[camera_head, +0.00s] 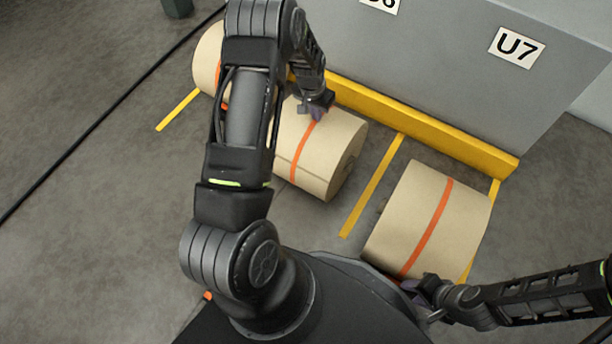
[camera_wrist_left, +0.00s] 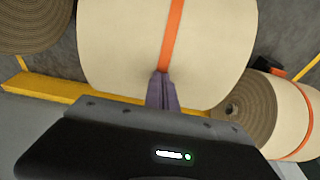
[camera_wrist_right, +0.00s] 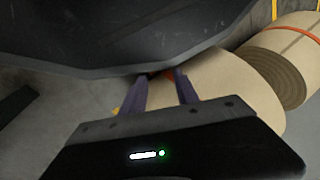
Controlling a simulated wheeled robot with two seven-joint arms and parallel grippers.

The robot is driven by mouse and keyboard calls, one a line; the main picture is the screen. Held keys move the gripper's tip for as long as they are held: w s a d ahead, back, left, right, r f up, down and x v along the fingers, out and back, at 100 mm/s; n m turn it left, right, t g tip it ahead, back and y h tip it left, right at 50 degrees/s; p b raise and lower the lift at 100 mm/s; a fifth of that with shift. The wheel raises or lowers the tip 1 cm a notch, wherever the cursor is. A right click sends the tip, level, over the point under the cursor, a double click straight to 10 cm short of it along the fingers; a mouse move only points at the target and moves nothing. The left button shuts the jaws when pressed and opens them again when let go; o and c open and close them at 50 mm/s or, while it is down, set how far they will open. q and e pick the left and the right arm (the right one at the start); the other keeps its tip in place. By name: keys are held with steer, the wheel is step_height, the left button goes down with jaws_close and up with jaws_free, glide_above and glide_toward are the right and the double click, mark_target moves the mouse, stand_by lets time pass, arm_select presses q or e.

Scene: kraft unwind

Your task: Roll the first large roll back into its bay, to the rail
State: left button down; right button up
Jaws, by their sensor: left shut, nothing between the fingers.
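Three large tan paper rolls with orange bands lie on the floor along a yellow rail (camera_head: 430,128). The middle roll (camera_head: 337,150) is close to the rail; my left gripper (camera_head: 318,112) is shut at its rail side. In the left wrist view, the shut fingers (camera_wrist_left: 162,90) are at the orange band of this roll (camera_wrist_left: 120,50); I cannot tell whether they touch. The right roll (camera_head: 455,225) lies between two yellow lines. My right gripper (camera_head: 410,287) is at its near side, fingers apart in the right wrist view (camera_wrist_right: 160,85). Which roll is the first is unmarked.
The left roll (camera_head: 206,58) is partly hidden by my left arm. A grey wall (camera_head: 450,70) with a U7 sign (camera_head: 516,47) stands behind the rail. Yellow floor lines (camera_head: 372,187) divide the bays. A black cable (camera_head: 95,118) crosses the open floor at left.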

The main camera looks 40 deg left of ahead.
arm_select(q)
steer(key=shift+s+d+f, duration=0.1)
steer(key=shift+s+f, duration=0.2)
steer(key=shift+f, duration=0.1)
steer(key=shift+w+b, duration=0.55)
steer(key=shift+w, duration=0.35)
steer(key=shift+w+r, duration=0.2)
steer(key=shift+w, duration=0.15)
steer(key=shift+w+a, duration=0.1)
steer(key=shift+a, duration=0.1)
